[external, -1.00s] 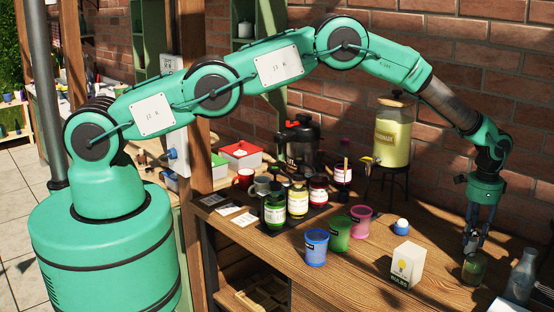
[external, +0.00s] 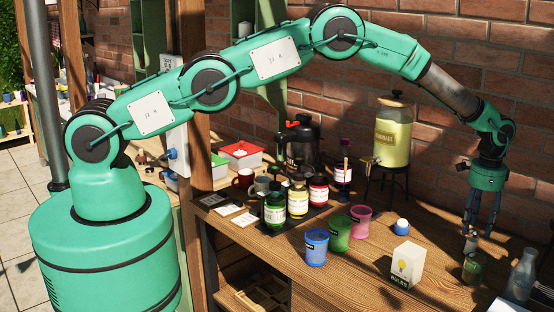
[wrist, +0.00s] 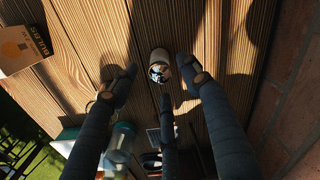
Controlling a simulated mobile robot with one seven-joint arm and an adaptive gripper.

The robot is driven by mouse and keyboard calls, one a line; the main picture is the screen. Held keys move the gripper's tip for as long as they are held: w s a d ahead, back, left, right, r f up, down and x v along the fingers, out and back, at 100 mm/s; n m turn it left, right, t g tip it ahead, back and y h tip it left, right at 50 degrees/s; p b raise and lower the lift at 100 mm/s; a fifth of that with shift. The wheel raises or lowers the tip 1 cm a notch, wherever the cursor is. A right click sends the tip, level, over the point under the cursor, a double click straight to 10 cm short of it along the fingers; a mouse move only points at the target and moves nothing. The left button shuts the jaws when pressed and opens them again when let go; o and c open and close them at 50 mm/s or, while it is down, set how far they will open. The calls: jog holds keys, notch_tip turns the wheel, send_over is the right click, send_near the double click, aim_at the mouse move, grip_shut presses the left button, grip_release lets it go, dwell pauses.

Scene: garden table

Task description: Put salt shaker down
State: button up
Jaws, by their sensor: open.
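The salt shaker (external: 470,243), small and pale with a shiny metal top, stands upright on the wooden table behind the green glass (external: 474,270). In the wrist view the salt shaker (wrist: 159,65) shows from above, just beyond and between the spread fingertips. My gripper (external: 480,228) is open and empty, pointing down just above the shaker. It also shows in the wrist view (wrist: 158,82), with its dark fingers apart and clear of the shaker. In the wrist view a finger hides most of the green glass.
A white bulbs carton (external: 407,265) stands to the left, and a clear bottle (external: 522,277) to the right. A lemonade dispenser (external: 393,135) stands near the brick wall.

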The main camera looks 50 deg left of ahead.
notch_tip(320, 180, up, 8)
jog(key=b, duration=0.1)
dwell(0.4)
jog(key=shift+r, duration=0.1)
dwell(0.4)
